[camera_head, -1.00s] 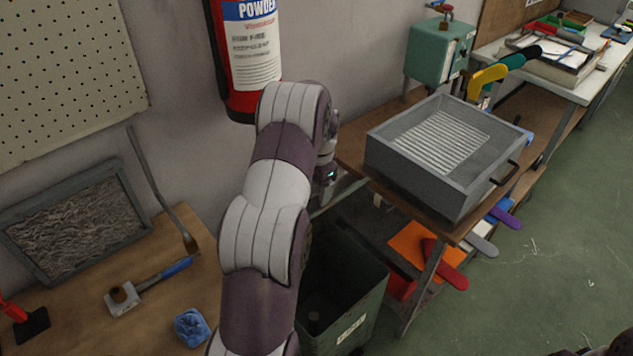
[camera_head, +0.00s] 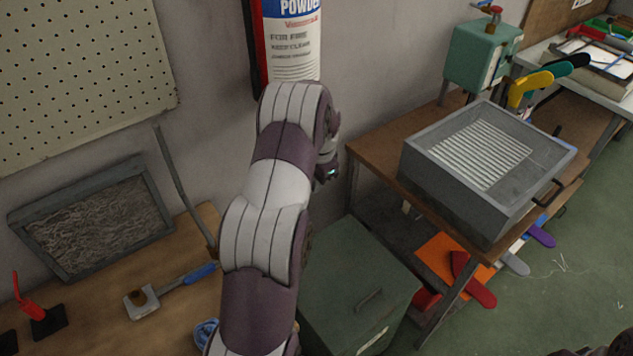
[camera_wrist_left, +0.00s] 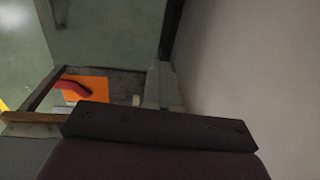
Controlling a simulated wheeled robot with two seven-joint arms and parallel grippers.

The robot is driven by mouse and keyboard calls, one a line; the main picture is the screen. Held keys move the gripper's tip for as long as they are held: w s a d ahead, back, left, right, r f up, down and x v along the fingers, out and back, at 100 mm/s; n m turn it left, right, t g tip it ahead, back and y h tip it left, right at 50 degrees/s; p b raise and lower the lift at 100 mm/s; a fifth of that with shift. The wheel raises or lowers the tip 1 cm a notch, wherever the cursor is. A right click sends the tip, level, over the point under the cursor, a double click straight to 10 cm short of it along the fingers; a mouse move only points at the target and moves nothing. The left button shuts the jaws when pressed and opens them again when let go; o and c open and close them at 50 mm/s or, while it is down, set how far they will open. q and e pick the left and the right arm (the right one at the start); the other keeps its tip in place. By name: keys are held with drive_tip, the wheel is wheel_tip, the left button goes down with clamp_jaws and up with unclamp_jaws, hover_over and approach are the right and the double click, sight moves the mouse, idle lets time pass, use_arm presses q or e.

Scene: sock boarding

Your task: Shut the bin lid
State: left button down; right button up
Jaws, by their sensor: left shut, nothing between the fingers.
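The green bin (camera_head: 375,337) stands on the floor between the wooden bench and the table with the grey tray. Its green lid (camera_head: 345,285) lies flat over the top, with a dark handle near the front edge. No gap shows along the visible edges; the left side is hidden behind my left arm. My left gripper (camera_head: 328,172) is beyond the bin, near the wall, its fingers mostly hidden by the arm in the head view. In the left wrist view its grey fingers (camera_wrist_left: 161,85) are together and empty.
A fire extinguisher (camera_head: 292,40) hangs on the wall just behind my left arm. A grey tray (camera_head: 470,200) sits on the table right of the bin. A scraper with a blue handle (camera_head: 198,274) lies on the bench. Green floor is open at the right.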

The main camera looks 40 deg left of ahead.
use_arm(q)
drive_tip(key=shift+w+d, duration=0.2)
drive_tip(key=shift+d, duration=0.15)
use_arm(e)
drive_tip(key=shift+w+d+f, duration=0.1)
drive_tip(key=shift+w+d, duration=0.05)
drive_tip(key=shift+d, duration=0.2)
use_arm(q)
drive_tip(key=shift+s+a, duration=0.1)
use_arm(e)
drive_tip(key=shift+a, duration=0.1)
use_arm(q)
drive_tip(key=c, duration=1.2)
unclamp_jaws()
